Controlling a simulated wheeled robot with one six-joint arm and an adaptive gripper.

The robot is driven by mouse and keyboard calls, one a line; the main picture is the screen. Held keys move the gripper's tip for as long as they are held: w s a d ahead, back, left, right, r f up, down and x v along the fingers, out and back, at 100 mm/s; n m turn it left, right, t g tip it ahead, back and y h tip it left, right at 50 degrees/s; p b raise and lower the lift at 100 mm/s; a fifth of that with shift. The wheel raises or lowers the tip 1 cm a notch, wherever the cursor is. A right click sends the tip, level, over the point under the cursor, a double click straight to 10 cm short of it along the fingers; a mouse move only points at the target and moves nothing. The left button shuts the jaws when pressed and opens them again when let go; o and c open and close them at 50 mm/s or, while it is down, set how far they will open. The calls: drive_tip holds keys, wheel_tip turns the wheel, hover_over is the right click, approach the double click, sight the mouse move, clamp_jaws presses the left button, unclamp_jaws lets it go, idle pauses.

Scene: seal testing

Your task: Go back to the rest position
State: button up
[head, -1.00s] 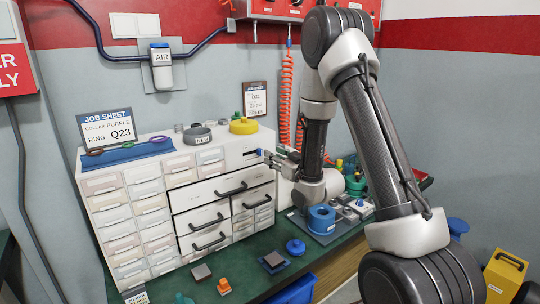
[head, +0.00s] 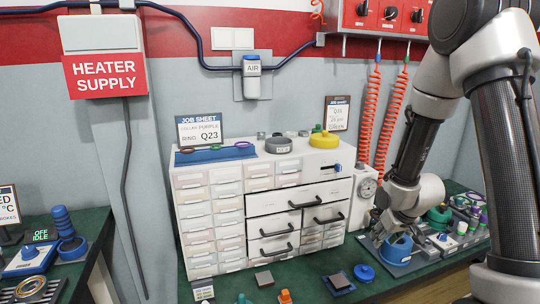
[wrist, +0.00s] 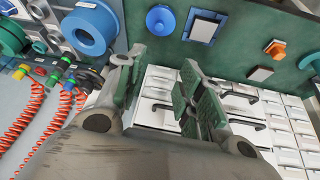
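My gripper (wrist: 165,88) is open and empty in the wrist view, with its two dark green-padded fingers apart and the white drawer cabinet seen between and beyond them. In the head view my arm comes in from the right, and my gripper (head: 380,236) hangs low in front of the cabinet's right end, beside the blue ring-shaped part (head: 397,250). That blue part also shows in the wrist view (wrist: 89,27). The white drawer cabinet (head: 205,233) stands on the green bench with black-handled drawers.
A blue round knob-like part (head: 364,272) and a square block on a blue base (head: 340,282) lie on the bench front. A grey ring (head: 278,145) and a yellow part (head: 324,140) sit on the cabinet. Orange coiled hoses (head: 368,115) hang behind my arm. A second bench (head: 95,235) stands left.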

drive_tip(key=s+r+m, duration=0.2)
drive_tip(key=s+r, duration=2.3)
drive_tip(key=r, duration=0.1)
drive_tip(key=shift+d+r+g, duration=0.15)
drive_tip(key=shift+d+g, duration=0.25)
drive_tip(key=shift+s, duration=0.1)
idle(0.6)
